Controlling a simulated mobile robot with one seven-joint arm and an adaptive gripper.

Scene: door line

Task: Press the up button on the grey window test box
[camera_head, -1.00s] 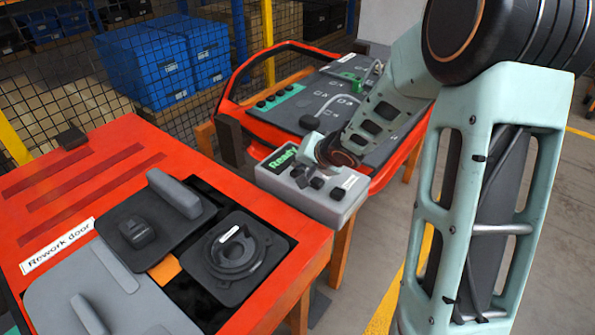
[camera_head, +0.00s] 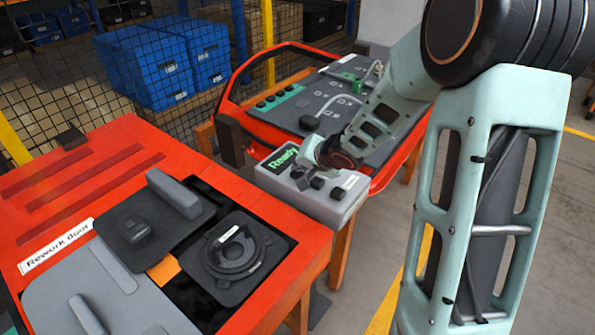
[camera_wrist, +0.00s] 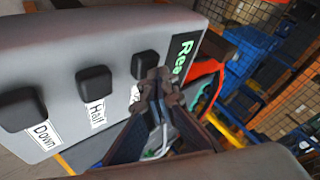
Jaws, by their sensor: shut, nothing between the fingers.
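The grey window test box (camera_head: 335,207) stands between the red doors, its "Ready" display (camera_head: 282,158) lit green. It fills the upper left of the wrist view (camera_wrist: 60,55). Its row of black buttons carries a "Down" label (camera_wrist: 40,134) and a "Half" label (camera_wrist: 97,113). The third button (camera_wrist: 145,63), nearest the display, has a white label mostly hidden by my fingers. My gripper (camera_wrist: 159,84) is shut and empty, its fingertips overlapping this button's lower edge in the wrist view. I cannot tell whether they touch it.
The red rework door (camera_head: 105,150), with a raised grey handle and a round knob, lies left of the box. Another red door (camera_head: 262,128) lies behind it. Blue crates (camera_head: 160,65) stand behind a mesh fence. Open floor is at right.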

